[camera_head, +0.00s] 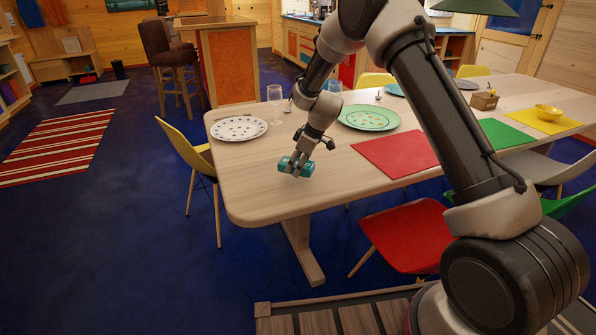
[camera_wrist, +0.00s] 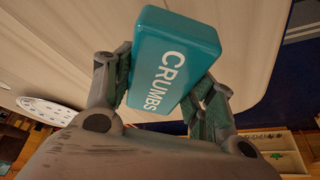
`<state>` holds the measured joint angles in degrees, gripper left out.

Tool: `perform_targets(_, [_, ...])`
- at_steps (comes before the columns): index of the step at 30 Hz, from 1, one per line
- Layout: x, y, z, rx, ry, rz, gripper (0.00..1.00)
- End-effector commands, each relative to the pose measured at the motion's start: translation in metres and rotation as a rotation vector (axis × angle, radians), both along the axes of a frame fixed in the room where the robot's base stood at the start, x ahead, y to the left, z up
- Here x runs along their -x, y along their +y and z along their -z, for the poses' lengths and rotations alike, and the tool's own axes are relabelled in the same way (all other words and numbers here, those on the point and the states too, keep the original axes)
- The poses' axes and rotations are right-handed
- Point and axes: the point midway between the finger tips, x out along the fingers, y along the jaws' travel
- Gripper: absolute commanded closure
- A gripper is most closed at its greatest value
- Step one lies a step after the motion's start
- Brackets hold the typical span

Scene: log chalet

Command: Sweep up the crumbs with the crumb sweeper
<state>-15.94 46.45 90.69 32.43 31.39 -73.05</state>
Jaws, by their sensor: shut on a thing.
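My gripper (camera_head: 297,164) is shut on the crumb sweeper (camera_head: 284,163), a teal block. In the wrist view the crumb sweeper (camera_wrist: 172,62) shows the white word CRUMBS and sits between both fingers of my gripper (camera_wrist: 165,85). It is over the near left part of the wooden table (camera_head: 262,192). I cannot tell whether it touches the table top. No crumbs can be made out on the bare wood near it.
A speckled white plate (camera_head: 239,128) lies at the left, with a wine glass (camera_head: 275,100) beside it. A green plate (camera_head: 368,118) and a red placemat (camera_head: 396,153) lie to the right. A yellow chair (camera_head: 187,147) stands at the left end. The near left table top is clear.

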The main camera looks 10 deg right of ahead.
Motion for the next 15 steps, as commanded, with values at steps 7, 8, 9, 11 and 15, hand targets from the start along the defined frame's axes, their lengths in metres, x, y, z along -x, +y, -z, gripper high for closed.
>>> perform_targets(7, [-0.002,0.001,-0.025,-0.001,-0.005,0.002,0.71])
perform_targets(8, [-0.002,0.001,-0.028,-0.001,-0.005,0.002,0.71])
perform_targets(9, [-0.003,0.001,-0.032,-0.001,-0.005,0.003,0.71])
perform_targets(11, [-0.003,0.001,-0.037,-0.002,-0.005,0.005,0.71])
perform_targets(15, [-0.003,0.001,-0.046,-0.001,-0.004,0.005,0.71])
